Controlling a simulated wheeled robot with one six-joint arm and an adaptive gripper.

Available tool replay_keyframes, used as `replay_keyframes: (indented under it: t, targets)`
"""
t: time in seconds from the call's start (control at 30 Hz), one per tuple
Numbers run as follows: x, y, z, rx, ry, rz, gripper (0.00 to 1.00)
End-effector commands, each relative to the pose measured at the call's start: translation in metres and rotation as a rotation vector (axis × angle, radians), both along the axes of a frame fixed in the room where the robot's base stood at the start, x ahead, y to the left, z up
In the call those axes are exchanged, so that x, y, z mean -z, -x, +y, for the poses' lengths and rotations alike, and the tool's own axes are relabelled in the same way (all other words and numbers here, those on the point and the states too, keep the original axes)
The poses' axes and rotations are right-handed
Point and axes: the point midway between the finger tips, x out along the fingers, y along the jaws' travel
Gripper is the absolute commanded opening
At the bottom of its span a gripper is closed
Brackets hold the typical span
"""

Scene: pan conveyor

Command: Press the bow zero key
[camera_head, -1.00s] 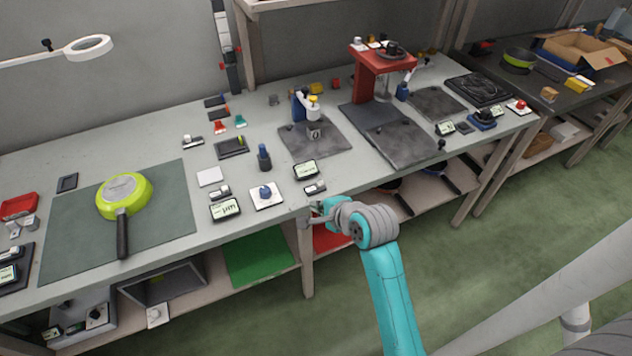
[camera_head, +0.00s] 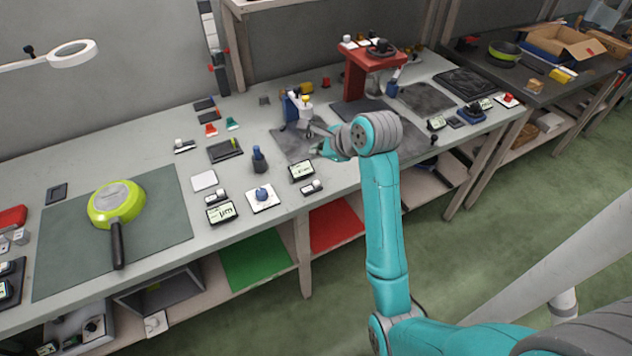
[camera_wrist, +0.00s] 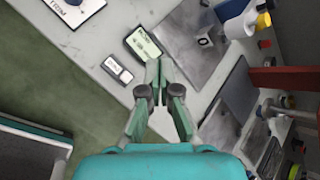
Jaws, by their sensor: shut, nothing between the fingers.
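I cannot read which key is named bow zero. One small key box with a pale button (camera_head: 312,188) sits at the bench's front edge, beside a display (camera_head: 301,170). In the wrist view that key box (camera_wrist: 117,70) is left of my fingers and the display (camera_wrist: 144,42) is just beyond their tips. A second key box (camera_head: 216,198) sits behind a display reading µm (camera_head: 221,213). My gripper (camera_head: 318,151) is shut and empty, above the bench's front part; it also shows in the wrist view (camera_wrist: 158,66). It appears apart from both keys.
A white card with a blue knob (camera_head: 263,198) lies between the two displays. A dark plate (camera_head: 292,147) with a blue-and-white fixture (camera_head: 299,108) is behind my gripper. A red stand (camera_head: 371,62) is farther right. A green pan (camera_head: 116,203) lies on a mat at left.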

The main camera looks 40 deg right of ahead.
Motion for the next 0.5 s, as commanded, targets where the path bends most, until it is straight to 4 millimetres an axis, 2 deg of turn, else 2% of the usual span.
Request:
replay_keyframes:
  t: [0.27, 0.5]
  targets:
    - [0.007, 0.000, 0.000, -0.001, 0.000, 0.002, 0.00]
    - [0.034, 0.001, 0.001, -0.002, -0.002, 0.005, 0.00]
